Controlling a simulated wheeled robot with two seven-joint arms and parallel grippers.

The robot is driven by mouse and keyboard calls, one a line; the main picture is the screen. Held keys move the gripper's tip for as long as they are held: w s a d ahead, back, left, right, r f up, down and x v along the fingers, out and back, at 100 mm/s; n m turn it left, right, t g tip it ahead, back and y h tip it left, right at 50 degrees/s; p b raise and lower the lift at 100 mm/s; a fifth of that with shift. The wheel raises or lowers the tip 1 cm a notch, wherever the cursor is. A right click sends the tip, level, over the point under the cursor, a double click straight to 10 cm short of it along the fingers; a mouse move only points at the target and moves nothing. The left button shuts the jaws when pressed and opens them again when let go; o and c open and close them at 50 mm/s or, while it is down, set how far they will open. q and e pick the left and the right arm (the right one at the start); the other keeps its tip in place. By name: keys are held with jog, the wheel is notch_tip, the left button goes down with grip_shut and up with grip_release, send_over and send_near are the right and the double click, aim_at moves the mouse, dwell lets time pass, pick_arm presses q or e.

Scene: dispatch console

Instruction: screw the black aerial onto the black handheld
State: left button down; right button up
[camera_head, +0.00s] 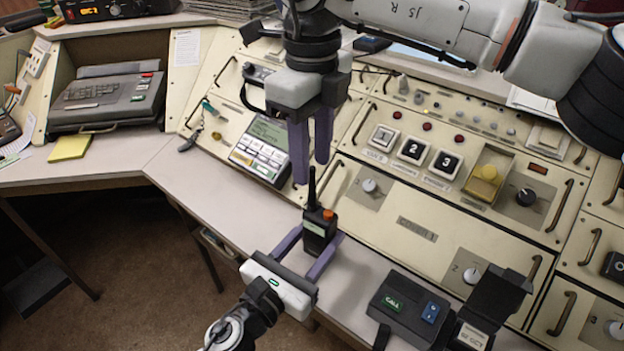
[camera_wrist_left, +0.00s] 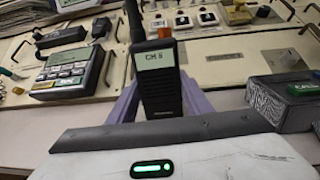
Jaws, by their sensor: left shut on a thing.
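The black handheld (camera_head: 319,232) stands upright between the purple fingers of my left gripper (camera_head: 308,250), which is shut on it at the front edge of the desk. In the left wrist view the handheld (camera_wrist_left: 159,85) shows a lit screen and an orange knob. The black aerial (camera_head: 311,188) stands upright on top of the handheld, on the side away from the knob. It also shows in the left wrist view (camera_wrist_left: 136,24). I cannot tell how tightly it is seated. My right gripper (camera_head: 311,173) points down above the handheld, its fingers apart around the aerial's tip.
A keypad unit (camera_head: 264,150) is left of the right gripper. A black box with a CALL button (camera_head: 408,306) stands right of the handheld. The sloped console panel (camera_head: 440,240) rises behind. The desk to the left (camera_head: 200,185) is clear.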

jog(key=shift+r, duration=1.85)
pick_arm(q)
jog(key=c, duration=0.8)
grip_release()
jog(key=shift+c, duration=0.2)
pick_arm(e)
notch_tip(320, 180, down, 2)
jog(key=shift+f+b, duration=0.1)
jog(key=shift+b, duration=0.95)
jog(key=shift+f, duration=0.1)
pick_arm(q)
jog(key=v, duration=1)
jog(key=shift+s, duration=0.15)
